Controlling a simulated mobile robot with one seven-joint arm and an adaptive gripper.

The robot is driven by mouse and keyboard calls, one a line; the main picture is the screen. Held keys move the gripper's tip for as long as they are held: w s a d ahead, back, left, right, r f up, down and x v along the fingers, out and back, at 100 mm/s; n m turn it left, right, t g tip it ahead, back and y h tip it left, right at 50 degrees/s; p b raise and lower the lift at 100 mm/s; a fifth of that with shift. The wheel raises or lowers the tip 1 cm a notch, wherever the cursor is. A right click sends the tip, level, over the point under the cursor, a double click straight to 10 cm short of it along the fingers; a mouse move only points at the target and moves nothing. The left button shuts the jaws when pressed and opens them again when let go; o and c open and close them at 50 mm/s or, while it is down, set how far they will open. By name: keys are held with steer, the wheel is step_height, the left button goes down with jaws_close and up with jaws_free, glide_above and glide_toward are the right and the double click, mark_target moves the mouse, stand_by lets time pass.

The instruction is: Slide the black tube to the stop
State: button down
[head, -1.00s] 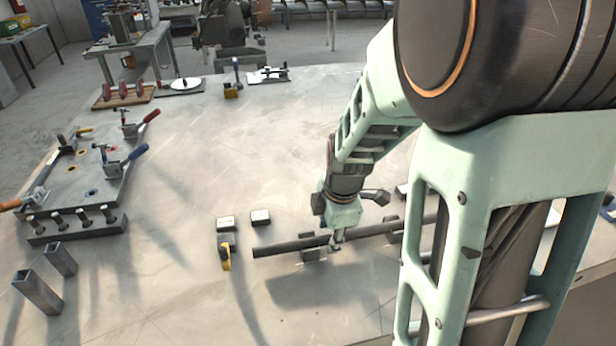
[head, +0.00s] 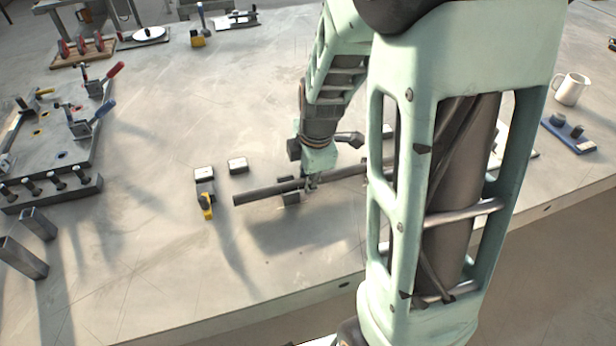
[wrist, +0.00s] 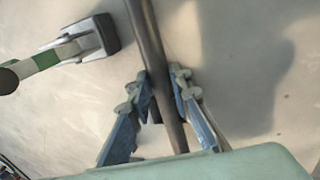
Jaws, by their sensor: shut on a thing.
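The black tube (head: 262,191) lies nearly level above the table, left to right in the head view. Its left end is free, and its right part passes behind my arm. My gripper (head: 311,183) is shut on it just right of a small dark support block (head: 290,198). In the wrist view the tube (wrist: 150,45) runs between the two fingers of my gripper (wrist: 160,88). Left of the tube's free end stands a small yellow-and-black piece (head: 206,204), apart from the tube. I cannot tell which piece is the stop.
Two small pale-topped blocks (head: 204,174) (head: 238,165) stand behind the tube's left end. A clamp fixture (head: 55,135) and square metal tubes (head: 25,257) are at the left. A white mug (head: 571,88) and a blue tray (head: 568,137) are at the right. The front middle is clear.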

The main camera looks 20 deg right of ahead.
mark_target(287, 186)
steer(key=shift+s+a+p, duration=0.1)
steer(key=shift+a+p, duration=0.7)
steer(key=shift+a, duration=1.75)
stand_by(0.4)
steer(key=c, duration=1.7)
jaws_free()
